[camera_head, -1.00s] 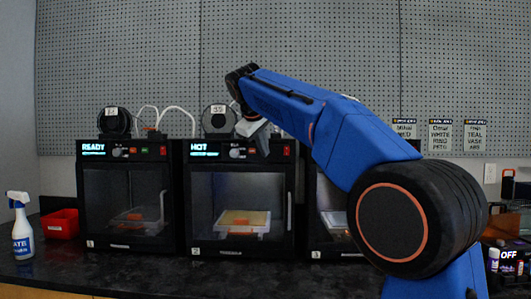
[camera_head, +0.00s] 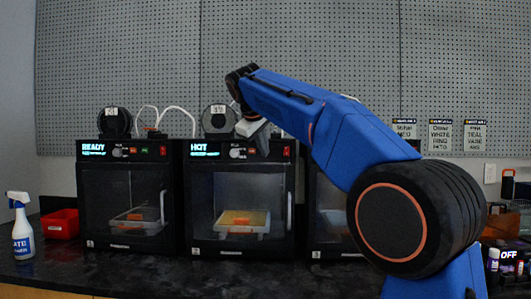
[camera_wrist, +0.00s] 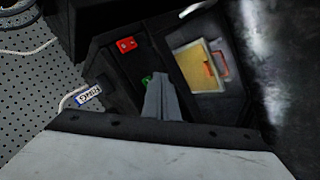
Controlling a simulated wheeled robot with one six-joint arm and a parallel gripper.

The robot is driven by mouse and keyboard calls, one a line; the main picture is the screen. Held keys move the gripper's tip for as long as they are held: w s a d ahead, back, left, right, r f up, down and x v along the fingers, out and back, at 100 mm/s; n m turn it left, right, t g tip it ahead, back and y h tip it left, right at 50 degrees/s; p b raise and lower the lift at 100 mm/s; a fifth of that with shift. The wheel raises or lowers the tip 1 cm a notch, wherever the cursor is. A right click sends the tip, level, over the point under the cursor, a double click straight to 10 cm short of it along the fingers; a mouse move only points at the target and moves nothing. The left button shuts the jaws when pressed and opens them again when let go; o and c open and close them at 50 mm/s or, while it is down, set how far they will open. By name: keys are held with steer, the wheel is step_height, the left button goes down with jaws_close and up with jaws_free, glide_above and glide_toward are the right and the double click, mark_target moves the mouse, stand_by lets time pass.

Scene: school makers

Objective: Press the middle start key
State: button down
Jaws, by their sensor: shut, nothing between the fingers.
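The middle printer (camera_head: 192,225) is a black box with a glass door, and its display (camera_head: 205,148) reads HOT. In the wrist view a green key (camera_wrist: 146,79) shows on its control panel, partly covered by my fingers. My gripper (camera_wrist: 160,78) is shut and empty, its fingertips over the panel close beside the green key. Whether they touch it I cannot tell. In the head view my gripper (camera_head: 263,146) is at the panel's right half and hides the key there. A red switch (camera_wrist: 127,44) is at the panel's end.
A left printer (camera_head: 84,215) reads READY; a right printer (camera_head: 312,230) is partly behind my arm. Spools (camera_head: 114,122) stand on top. A spray bottle (camera_head: 22,232) and red bin (camera_head: 60,224) are at left. The counter (camera_head: 130,273) in front is clear.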

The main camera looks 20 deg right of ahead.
steer(key=shift+w, duration=0.15)
steer(key=shift+w+d, duration=0.15)
steer(key=shift+w, duration=0.1)
steer(key=shift+w, duration=0.15)
stand_by(0.4)
steer(key=shift+s, duration=0.6)
steer(key=shift+s+a, duration=0.1)
steer(key=shift+a, duration=0.1)
steer(key=shift+s+a, duration=0.3)
steer(key=shift+s, duration=0.6)
steer(key=shift+s+a, duration=0.3)
steer(key=shift+s, duration=0.65)
steer(key=shift+s+a, duration=0.3)
steer(key=shift+s, duration=0.6)
